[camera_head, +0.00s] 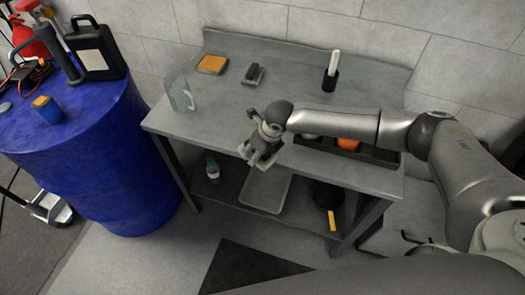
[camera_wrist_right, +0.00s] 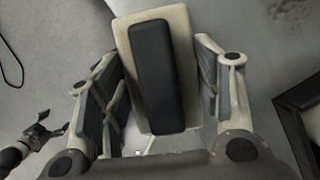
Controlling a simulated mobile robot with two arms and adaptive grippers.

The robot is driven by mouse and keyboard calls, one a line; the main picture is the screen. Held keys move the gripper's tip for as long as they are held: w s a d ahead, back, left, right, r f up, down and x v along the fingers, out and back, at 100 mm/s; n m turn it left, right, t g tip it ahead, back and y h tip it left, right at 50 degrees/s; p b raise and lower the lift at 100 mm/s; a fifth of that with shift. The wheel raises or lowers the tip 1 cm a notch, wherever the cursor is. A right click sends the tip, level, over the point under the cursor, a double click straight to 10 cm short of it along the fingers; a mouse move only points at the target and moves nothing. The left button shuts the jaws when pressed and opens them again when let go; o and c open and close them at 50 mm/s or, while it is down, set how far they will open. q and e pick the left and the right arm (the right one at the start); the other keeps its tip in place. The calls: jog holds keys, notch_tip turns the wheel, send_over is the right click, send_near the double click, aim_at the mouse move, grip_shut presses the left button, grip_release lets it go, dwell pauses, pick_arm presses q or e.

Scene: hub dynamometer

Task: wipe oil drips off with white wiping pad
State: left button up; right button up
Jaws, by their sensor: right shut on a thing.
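My right gripper (camera_head: 260,155) is in front of the grey workbench (camera_head: 225,105), near its front edge. In the right wrist view it is shut on the wiping pad (camera_wrist_right: 187,55), a cream-white block with a black handle (camera_wrist_right: 157,75) along its middle. The fingers (camera_wrist_right: 160,95) stand on both sides of the pad. A small grey part with a dark round joint at the lower left of the wrist view looks like my left gripper (camera_wrist_right: 45,132); its jaws are unclear. I cannot make out oil drips in either view.
On the bench are an orange-topped sponge (camera_head: 212,64), a dark brush-like block (camera_head: 253,74), a clear container (camera_head: 182,95) and a black holder with a white stick (camera_head: 331,75). A dark tray (camera_head: 376,157) lies beneath my right arm. A blue drum (camera_head: 115,150) stands left.

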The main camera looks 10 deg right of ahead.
notch_tip(320, 180, up, 5)
jog(key=p, duration=0.4)
jog(key=shift+r, duration=0.1)
jog(key=shift+w+a+r+p, duration=0.15)
jog(key=shift+r+p, duration=0.15)
jog(key=shift+p, duration=0.2)
jog(key=shift+f, duration=0.1)
